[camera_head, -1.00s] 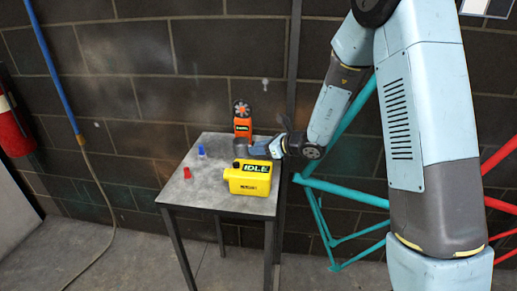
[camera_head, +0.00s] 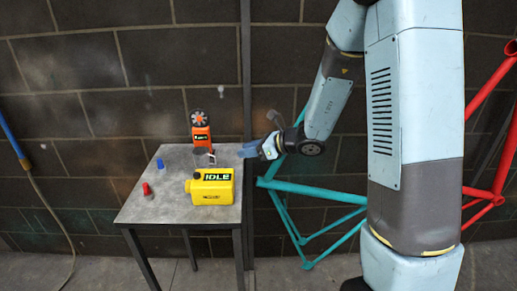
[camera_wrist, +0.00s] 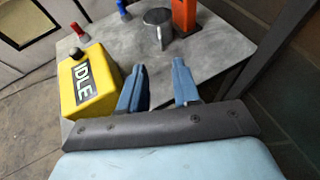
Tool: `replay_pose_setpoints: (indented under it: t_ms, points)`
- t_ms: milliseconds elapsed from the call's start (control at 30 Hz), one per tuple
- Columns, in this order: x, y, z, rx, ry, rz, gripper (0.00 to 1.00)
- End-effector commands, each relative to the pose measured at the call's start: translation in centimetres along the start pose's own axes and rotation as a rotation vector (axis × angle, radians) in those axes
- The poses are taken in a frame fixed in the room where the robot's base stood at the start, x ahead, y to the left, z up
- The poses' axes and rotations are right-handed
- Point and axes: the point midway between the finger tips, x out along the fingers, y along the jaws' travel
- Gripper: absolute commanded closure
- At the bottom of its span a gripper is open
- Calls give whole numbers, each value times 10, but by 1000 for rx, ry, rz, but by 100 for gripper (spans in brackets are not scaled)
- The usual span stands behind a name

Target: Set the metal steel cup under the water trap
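The metal steel cup (camera_wrist: 158,30) stands upright on the grey table in the wrist view, beside the lower part of an orange unit (camera_wrist: 184,14). In the head view the orange unit (camera_head: 200,132), topped by a round dial-like part, is at the table's back; it seems to be the water trap. The cup (camera_head: 201,157) shows there as a small grey shape below it. Whether the cup is exactly beneath its outlet I cannot tell. My gripper (camera_wrist: 160,66) has its blue fingers apart with nothing between them. In the head view my gripper (camera_head: 247,150) is right of the cup, clear of it.
A red piece (camera_head: 147,189) and a blue piece (camera_head: 160,163) are at the left. A teal bike frame (camera_head: 310,188) is right of the table (camera_head: 180,207).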

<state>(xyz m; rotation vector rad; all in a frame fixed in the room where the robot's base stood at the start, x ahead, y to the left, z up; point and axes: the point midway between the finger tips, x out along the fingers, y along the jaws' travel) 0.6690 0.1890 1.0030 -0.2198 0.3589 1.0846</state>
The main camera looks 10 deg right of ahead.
Motion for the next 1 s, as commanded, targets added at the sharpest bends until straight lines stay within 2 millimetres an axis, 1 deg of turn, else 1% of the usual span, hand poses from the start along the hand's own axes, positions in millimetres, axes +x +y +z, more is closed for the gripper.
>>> replay_pose_setpoints:
  t_ms: [133, 200, 267, 367, 500, 633, 800, 867, 1000]
  points:
    - [-2, 1, 1, -6, 0, 2, 68]
    - [-5, 4, 5, -30, 3, 12, 68]
    - [-10, 10, 11, -74, 8, 29, 68]
    - [-25, 26, 25, -195, 26, 78, 68]
    - [-53, 56, 42, -424, 71, 164, 68]
    - [-82, 82, 52, -640, 124, 237, 68]
    - [-121, 110, 57, -922, 211, 327, 68]
    - [-135, 118, 57, -1019, 246, 356, 68]
    - [-170, 134, 54, -1244, 342, 422, 68]
